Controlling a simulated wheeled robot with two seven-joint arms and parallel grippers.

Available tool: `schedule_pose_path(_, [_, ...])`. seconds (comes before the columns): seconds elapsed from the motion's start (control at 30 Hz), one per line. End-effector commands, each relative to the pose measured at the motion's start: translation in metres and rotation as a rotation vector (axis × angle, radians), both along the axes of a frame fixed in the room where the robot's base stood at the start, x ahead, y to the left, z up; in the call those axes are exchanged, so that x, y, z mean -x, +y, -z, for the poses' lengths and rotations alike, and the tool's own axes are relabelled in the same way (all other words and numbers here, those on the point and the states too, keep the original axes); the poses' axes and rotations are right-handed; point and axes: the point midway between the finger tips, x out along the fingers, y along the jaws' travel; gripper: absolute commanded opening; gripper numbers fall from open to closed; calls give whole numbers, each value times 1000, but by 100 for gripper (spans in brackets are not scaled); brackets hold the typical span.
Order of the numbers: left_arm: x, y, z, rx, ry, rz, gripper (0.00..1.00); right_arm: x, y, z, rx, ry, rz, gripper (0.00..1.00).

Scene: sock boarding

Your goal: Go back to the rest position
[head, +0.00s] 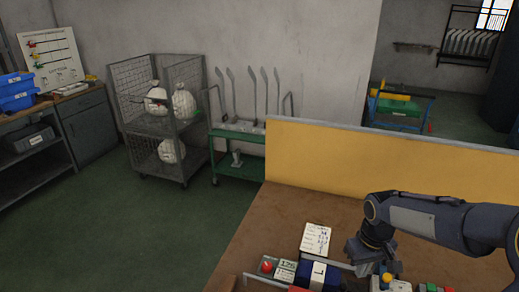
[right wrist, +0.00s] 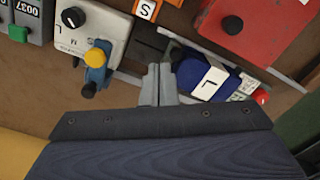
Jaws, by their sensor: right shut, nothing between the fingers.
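My right gripper (head: 374,264) hangs over the brown worktable at the lower right of the head view, its arm coming in from the right edge. In the right wrist view the fingers (right wrist: 159,78) are shut together with nothing between them. They sit between a blue block with a white "L" label (right wrist: 205,80) and a grey-white box with a black knob and a yellow-topped blue part (right wrist: 90,30). I cannot tell whether the fingertips touch anything. My left gripper is not in either view.
The worktable (head: 262,225) has a yellow back panel (head: 340,155) and a written card (head: 315,240). A red box (right wrist: 250,25) lies near the fingers in the wrist view. A green cart (head: 238,165) and a wire cage with white sacks (head: 130,95) stand beyond. Green floor is clear at left.

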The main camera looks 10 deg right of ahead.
Motion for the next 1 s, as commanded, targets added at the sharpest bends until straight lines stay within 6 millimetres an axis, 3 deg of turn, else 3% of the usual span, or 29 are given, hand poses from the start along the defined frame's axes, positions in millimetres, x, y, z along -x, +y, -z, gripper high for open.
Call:
schedule_pose_path(0.17, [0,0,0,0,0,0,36,29,22,-37,-39,-93,33,0])
schedule_pose_path(0.3, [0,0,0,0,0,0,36,75,55,-69,-119,-216,80,0])
schedule_pose_path(0.5, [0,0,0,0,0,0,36,132,100,-85,-262,-372,134,0])
schedule_pose_path(0.6, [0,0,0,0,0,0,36,149,114,-85,-319,-423,149,0])
schedule_pose_path(0.77, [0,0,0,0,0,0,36,161,126,-83,-366,-460,160,0])
schedule_pose_path(1.0, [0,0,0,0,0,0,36,162,127,-83,-371,-462,161,0])
